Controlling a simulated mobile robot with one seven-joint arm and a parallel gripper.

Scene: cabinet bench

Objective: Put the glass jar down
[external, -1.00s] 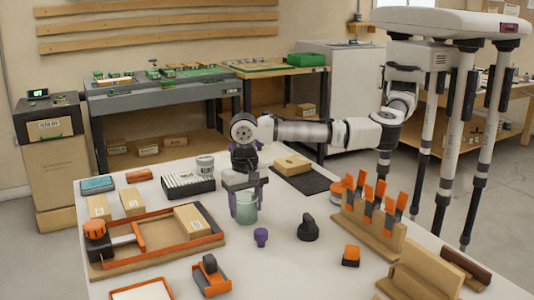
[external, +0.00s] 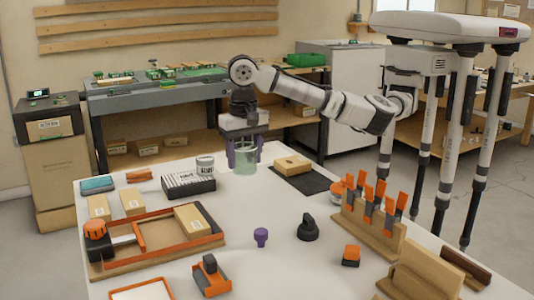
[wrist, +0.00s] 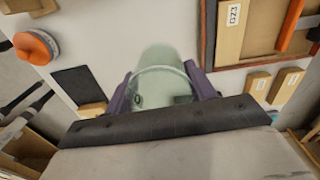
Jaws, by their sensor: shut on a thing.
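The glass jar (external: 245,160) is pale green and see-through, and it stands upright between the purple fingers of my gripper (external: 243,152). In the wrist view the jar (wrist: 164,83) shows between both fingers of the gripper (wrist: 163,92), which is shut on it. The jar is over the far part of the white table (external: 285,215), between a black-and-white box and a dark mat. I cannot tell whether its base touches the table.
The black-and-white box (external: 188,185) and a grey round container (external: 205,165) are to the left. The dark mat (external: 316,183) with a wooden block (external: 293,165) is to the right. A purple knob (external: 261,237) and a black knob (external: 308,228) stand nearer the camera. Bare table lies between.

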